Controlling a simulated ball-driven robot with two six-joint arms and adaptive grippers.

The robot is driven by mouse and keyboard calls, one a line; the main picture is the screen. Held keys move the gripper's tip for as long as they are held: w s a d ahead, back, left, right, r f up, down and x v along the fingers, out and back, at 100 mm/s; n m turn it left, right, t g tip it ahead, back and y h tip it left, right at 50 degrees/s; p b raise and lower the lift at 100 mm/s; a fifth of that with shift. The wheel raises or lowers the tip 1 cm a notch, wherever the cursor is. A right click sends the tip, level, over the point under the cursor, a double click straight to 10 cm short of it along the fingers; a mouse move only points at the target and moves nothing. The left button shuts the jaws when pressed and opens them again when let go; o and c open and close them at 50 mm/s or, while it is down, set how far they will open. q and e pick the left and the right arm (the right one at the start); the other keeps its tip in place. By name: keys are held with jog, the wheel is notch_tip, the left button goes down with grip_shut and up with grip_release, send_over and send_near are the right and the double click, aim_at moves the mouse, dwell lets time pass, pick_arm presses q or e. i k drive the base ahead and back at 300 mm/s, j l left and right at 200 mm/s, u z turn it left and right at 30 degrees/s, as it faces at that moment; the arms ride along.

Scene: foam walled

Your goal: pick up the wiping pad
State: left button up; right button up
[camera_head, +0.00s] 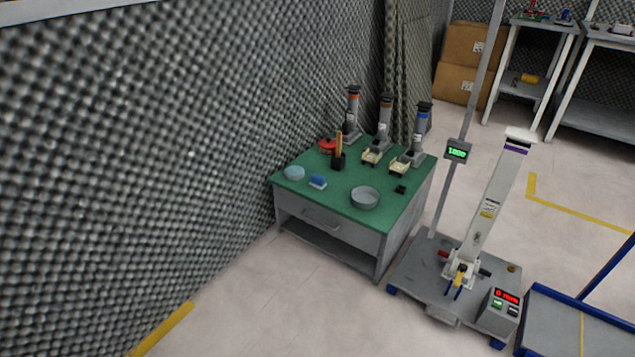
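A small blue block with a pale lower part (317,181) lies on the green tabletop (330,206) near its front left edge; it looks like the wiping pad. A pale blue round thing (294,173), like a folded cloth or shallow dish, sits to its left, and I cannot tell its material. Both are some way off, across the floor. Neither of my grippers shows in this view, and nothing covers the blue block.
A grey round bowl (364,198), a black holder (338,162) and several upright grey devices stand on the table. The dimpled foam wall (150,150) borders it on the left. A grey platform (410,277) with a white column stands right. Floor in front is clear.

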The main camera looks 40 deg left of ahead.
aim_at(318, 181)
jog(key=u, duration=1.25)
